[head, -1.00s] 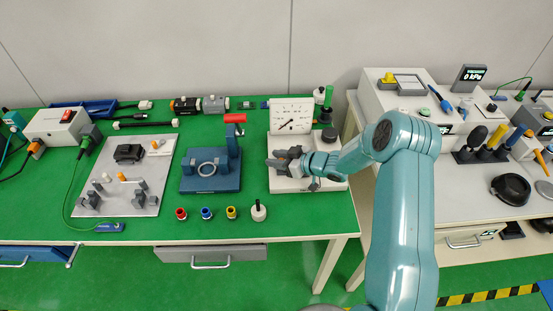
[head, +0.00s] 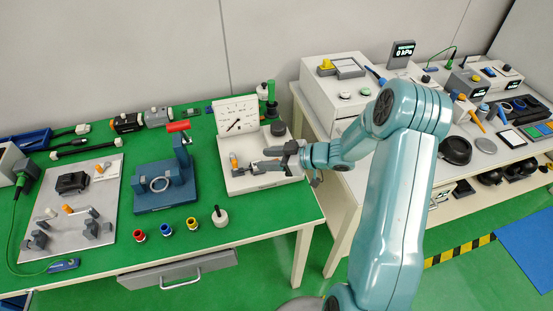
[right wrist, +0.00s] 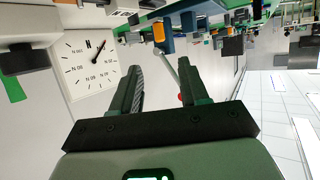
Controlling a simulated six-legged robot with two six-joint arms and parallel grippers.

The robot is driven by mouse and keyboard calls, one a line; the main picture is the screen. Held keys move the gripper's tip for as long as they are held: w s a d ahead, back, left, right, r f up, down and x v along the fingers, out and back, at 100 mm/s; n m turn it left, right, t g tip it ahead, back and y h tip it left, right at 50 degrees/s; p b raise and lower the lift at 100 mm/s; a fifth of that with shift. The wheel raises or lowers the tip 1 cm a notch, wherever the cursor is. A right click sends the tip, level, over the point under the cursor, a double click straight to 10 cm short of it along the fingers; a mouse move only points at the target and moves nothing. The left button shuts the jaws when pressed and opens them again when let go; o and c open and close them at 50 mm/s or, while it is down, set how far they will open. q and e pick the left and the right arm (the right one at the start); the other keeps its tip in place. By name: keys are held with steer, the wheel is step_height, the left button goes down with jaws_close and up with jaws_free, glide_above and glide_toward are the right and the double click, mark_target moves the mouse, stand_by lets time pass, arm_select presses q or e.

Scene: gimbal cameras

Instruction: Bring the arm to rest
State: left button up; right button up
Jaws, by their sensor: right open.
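My right arm (head: 400,175), light teal, reaches in from the lower right of the head view. Its gripper (head: 265,159) is open, over the right part of the white base of the gauge stand. Its fingers point left toward a small grey fitting with an orange part (head: 234,161), apart from it. In the right wrist view the two dark fingers (right wrist: 160,68) stand apart with nothing between them. My left gripper is not in view.
The dial gauge (head: 236,116) stands behind the gripper. A blue fixture with a red handle (head: 165,186) and a grey plate with parts (head: 75,205) lie left. Several coloured rings and a white knob (head: 220,217) are in front. A second bench (head: 480,190) is right.

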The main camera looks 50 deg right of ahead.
steer(key=shift+v, duration=1.2)
